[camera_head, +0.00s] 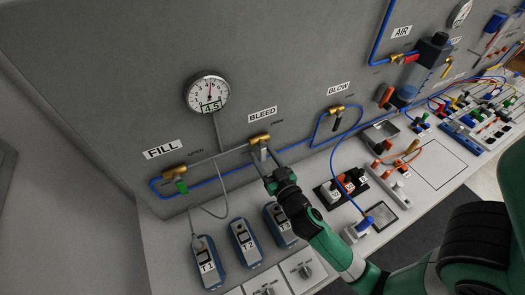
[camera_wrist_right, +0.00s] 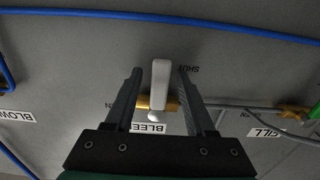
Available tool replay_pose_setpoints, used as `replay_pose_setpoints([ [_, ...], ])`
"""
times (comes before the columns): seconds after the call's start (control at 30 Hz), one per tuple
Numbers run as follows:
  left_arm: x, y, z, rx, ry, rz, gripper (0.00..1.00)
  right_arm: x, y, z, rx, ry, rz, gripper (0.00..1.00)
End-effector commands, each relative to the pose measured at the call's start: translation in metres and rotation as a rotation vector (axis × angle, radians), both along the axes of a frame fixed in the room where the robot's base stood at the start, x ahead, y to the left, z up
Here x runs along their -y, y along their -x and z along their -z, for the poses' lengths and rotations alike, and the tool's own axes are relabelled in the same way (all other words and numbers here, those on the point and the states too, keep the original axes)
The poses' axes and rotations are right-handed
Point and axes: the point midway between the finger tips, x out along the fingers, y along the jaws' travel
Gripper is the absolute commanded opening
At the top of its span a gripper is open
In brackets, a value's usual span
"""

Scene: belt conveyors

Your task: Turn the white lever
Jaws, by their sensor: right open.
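The white lever (camera_head: 263,153) hangs from the brass BLEED valve (camera_head: 260,139) on the grey panel. In the right wrist view the white lever (camera_wrist_right: 160,84) stands between the two fingers of my right gripper (camera_wrist_right: 159,73), with a visible gap on each side. In the head view my right gripper (camera_head: 267,155) is open around the lever, its fingers pointing at the panel. The fingers partly hide the lever in the head view. My left gripper is not in view.
The FILL valve with a green lever (camera_head: 181,186) is to the left. The BLOW valve (camera_head: 336,110) is to the right. A gauge (camera_head: 208,93) is above. Blue tubing (camera_head: 225,178) runs along the panel. Handheld units (camera_head: 245,242) stand on the bench below.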

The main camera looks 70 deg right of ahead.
Motion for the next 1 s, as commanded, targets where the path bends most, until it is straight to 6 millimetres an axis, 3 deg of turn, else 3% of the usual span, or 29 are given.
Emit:
replay_pose_setpoints([
  [0.3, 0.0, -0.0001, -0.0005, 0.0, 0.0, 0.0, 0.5, 0.0031, -0.0036, 0.0003, 0.001, -0.001, 0.0, 0.55],
  [0.6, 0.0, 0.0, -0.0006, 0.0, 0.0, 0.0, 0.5, 0.0029, -0.0033, 0.0003, 0.001, -0.001, 0.0, 0.01],
  [1.0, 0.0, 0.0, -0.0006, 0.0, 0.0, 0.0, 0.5, 0.0028, -0.0033, 0.0002, 0.001, -0.001, 0.0, 0.0],
])
